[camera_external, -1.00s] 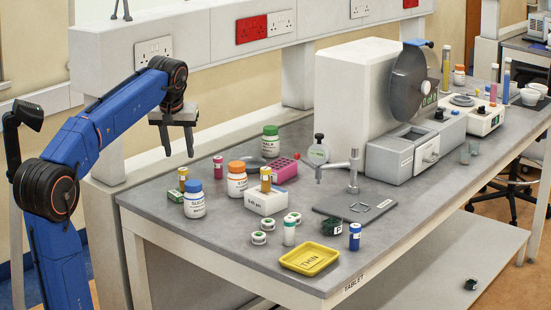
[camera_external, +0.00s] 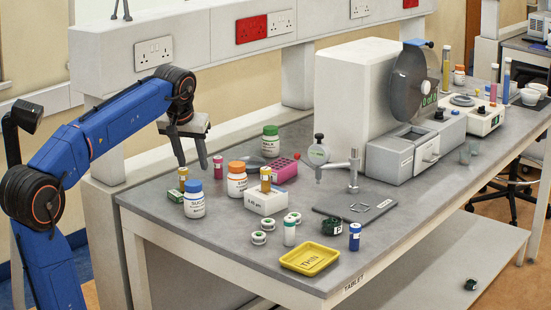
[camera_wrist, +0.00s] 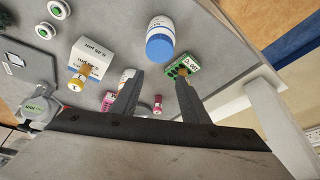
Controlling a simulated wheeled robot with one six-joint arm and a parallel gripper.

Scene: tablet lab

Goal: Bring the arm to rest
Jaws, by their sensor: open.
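My gripper (camera_external: 191,164) is open and empty, raised above the left end of the grey bench (camera_external: 255,268) in the external view. Its two fingers point down, apart from each other, over the area of the small vials and bottles. In the wrist view, my gripper (camera_wrist: 160,82) shows both fingers spread with nothing held between them. My blue arm reaches in from the left.
An orange-capped bottle (camera_external: 237,182), a blue-capped bottle (camera_external: 194,200), a white box (camera_external: 266,203), a pink rack (camera_external: 283,170) and a yellow tray (camera_external: 309,259) stand on the bench. A large white machine (camera_external: 350,90) stands behind. The wall with sockets (camera_external: 153,53) is close behind my wrist.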

